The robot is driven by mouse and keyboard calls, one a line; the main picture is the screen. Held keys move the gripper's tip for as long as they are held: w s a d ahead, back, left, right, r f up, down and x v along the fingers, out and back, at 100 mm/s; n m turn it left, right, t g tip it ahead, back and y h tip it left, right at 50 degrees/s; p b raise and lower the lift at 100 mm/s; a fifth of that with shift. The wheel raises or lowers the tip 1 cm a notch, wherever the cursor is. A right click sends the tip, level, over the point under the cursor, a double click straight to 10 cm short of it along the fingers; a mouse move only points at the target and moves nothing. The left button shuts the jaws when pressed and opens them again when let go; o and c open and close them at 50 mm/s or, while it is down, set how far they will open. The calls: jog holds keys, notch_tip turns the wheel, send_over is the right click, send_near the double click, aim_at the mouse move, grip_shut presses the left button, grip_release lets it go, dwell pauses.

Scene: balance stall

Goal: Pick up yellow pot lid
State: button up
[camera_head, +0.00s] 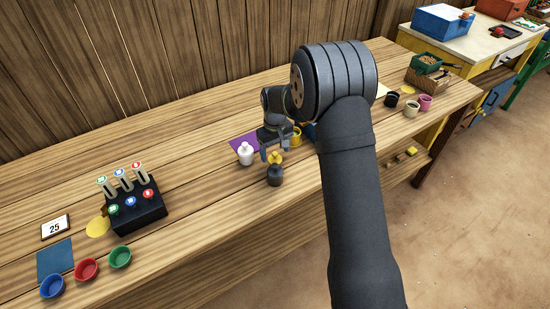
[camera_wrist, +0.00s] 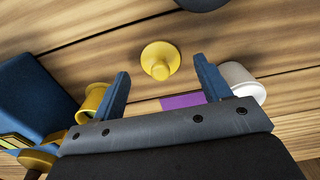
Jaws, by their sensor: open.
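The yellow pot lid (camera_wrist: 160,52) lies on the wooden counter in the wrist view, a round flared piece with a raised knob. It also shows in the head view (camera_head: 276,157), between the white and the dark lidded pots. My gripper (camera_wrist: 160,68) is open and empty, with its blue-grey fingers to the left and right of the lid and apart from it. In the head view my gripper (camera_head: 275,152) is just above the lid. A yellow pot (camera_head: 296,136) without a visible lid stands behind and to the right; it also shows in the wrist view (camera_wrist: 92,101).
A white pot (camera_head: 246,155) and a dark pot (camera_head: 275,177) stand close by. A purple mat (camera_head: 240,142) lies behind. A blue block (camera_wrist: 38,95) is near the yellow pot. A black rack (camera_head: 137,209) and coloured cups stand left; small cups (camera_head: 411,109) stand right.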

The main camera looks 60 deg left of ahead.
jog(key=shift+f, duration=0.8)
jog(key=c, duration=1.1)
jog(key=shift+o, duration=0.2)
jog(key=shift+r, duration=0.1)
